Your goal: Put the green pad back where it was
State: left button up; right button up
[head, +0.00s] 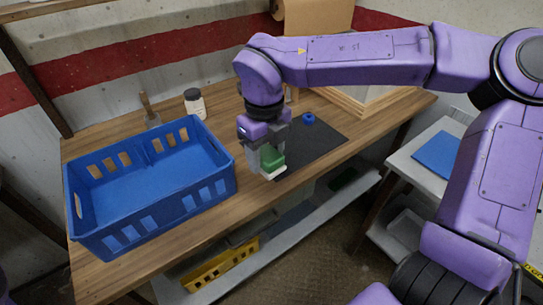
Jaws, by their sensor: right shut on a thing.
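The green pad (272,158), a small block with a green upper part and a white lower part, is in the jaws of my right gripper (264,161). The gripper points down and is shut on the pad, near the front edge of the wooden table. The pad is at the near left edge of the dark mat (318,143), just right of the blue crate. I cannot tell whether the pad touches the surface below it. Part of the pad is hidden by a finger. My left gripper is not in view.
The blue crate (150,215) stands empty at the left. A small blue round thing (308,118) sits on the mat. A dark-lidded jar (195,104) and a wooden-handled tool (147,105) stand behind the crate. A side cart (410,165) carries a flat blue item (437,155).

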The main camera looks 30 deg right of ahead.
jog(key=shift+w+d+m, duration=0.1)
jog(key=shift+w+m, duration=0.1)
jog(key=shift+m, duration=0.2)
jog(key=w+d+f+p, duration=0.2)
jog(key=w+d+f, duration=0.2)
jog(key=d, duration=0.1)
jog(key=w+d+f+p, duration=0.2)
jog(key=w+d+f, duration=0.2)
jog(key=f, duration=0.1)
jog(key=shift+w+d+f, duration=0.1)
jog(key=shift+w+d, duration=0.25)
jog(key=shift+w, duration=0.05)
jog(key=f, duration=0.3)
jog(key=shift+w+d+f+p, duration=0.1)
jog(key=shift+d+f+p, duration=0.1)
jog(key=shift+f+p, duration=0.1)
